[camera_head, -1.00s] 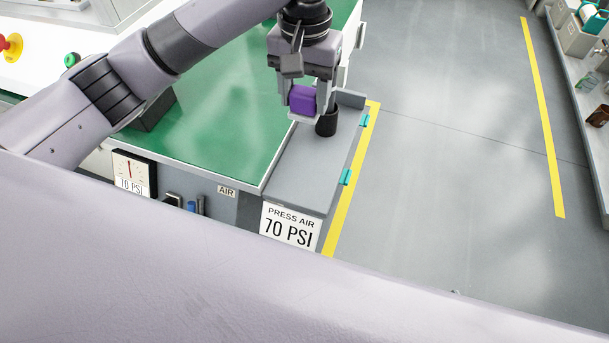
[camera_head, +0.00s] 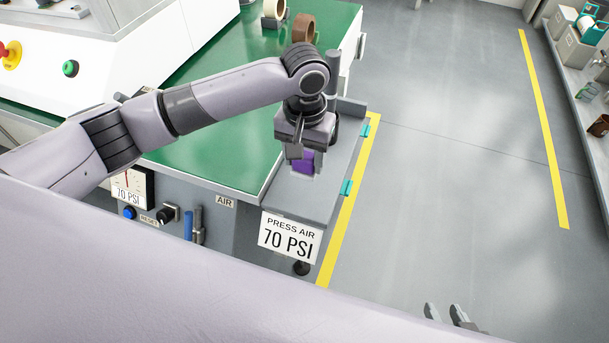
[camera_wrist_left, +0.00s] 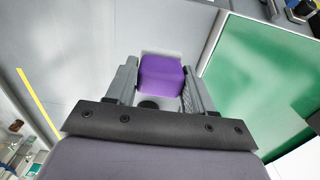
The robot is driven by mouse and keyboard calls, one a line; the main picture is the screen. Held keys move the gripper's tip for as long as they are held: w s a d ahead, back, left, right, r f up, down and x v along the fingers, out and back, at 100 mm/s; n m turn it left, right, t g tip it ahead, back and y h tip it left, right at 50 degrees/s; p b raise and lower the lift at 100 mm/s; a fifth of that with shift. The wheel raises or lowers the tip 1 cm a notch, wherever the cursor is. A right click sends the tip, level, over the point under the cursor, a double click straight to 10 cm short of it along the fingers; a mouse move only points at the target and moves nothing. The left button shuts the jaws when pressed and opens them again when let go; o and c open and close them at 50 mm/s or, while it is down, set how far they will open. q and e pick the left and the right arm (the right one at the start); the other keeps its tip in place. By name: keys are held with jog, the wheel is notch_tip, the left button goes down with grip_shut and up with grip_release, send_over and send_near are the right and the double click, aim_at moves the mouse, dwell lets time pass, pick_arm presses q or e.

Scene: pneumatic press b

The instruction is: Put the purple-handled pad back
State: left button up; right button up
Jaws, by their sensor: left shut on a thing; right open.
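My left gripper (camera_head: 303,168) is shut on the purple handle (camera_head: 305,158) of the pad, over the grey side shelf (camera_head: 290,194) at the right end of the press table. In the left wrist view the purple handle (camera_wrist_left: 161,76) sits between the two fingers, with a pale edge of the pad showing beyond it. The fingers and handle hide most of the pad, and I cannot tell whether it touches the shelf. My right gripper (camera_head: 447,313) shows only its fingertips at the bottom edge of the head view, apart and empty.
A dark cup (camera_head: 335,126) stands on the shelf just behind my left gripper. A "PRESS AIR 70 PSI" sign (camera_head: 290,236) hangs on the shelf's front. The floor at right is clear.

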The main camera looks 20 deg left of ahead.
aim_at(304, 175)
pick_arm(q)
notch_tip(304, 175, down, 3)
jog(key=shift+f+b, duration=0.15)
jog(key=shift+b, duration=0.15)
jog(key=shift+f+p, duration=0.7)
jog(key=shift+f, duration=0.5)
jog(key=shift+s+f, duration=0.1)
jog(key=o, duration=1.3)
